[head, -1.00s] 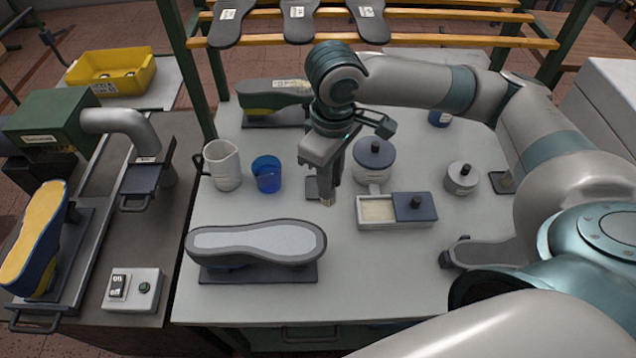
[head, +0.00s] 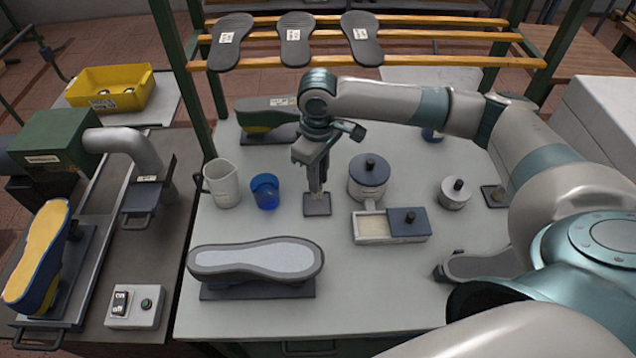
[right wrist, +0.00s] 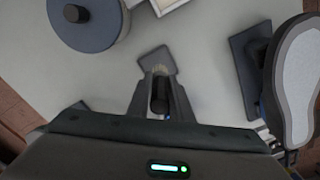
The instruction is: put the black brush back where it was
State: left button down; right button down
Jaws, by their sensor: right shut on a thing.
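My right gripper (head: 316,188) is shut on the black brush, above or at the small dark square pad (head: 317,207) in the middle of the table. In the right wrist view the black brush (right wrist: 160,98) is a dark handle between the fingers, with pale bristles pointing toward the dark pad (right wrist: 157,58). The brush tip overlaps the pad in both views; I cannot tell whether it touches. In the head view the fingers mostly hide the brush. My left gripper is not in view.
A blue cup (head: 265,192) and white pitcher (head: 222,185) stand to the left. A lidded pot (head: 369,178) and a box with a dark sliding lid (head: 410,221) are close on the right. A shoe last (head: 257,258) lies in front. Another small pad (head: 493,196) is far right.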

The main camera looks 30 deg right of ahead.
jog(key=shift+w+d+f, duration=0.1)
jog(key=shift+w+f, duration=0.05)
jog(key=shift+w, duration=0.05)
jog(key=shift+f+p, duration=0.85)
jog(key=shift+f, duration=1.15)
jog(key=c, duration=1.6)
grip_release()
jog(key=shift+f, duration=0.15)
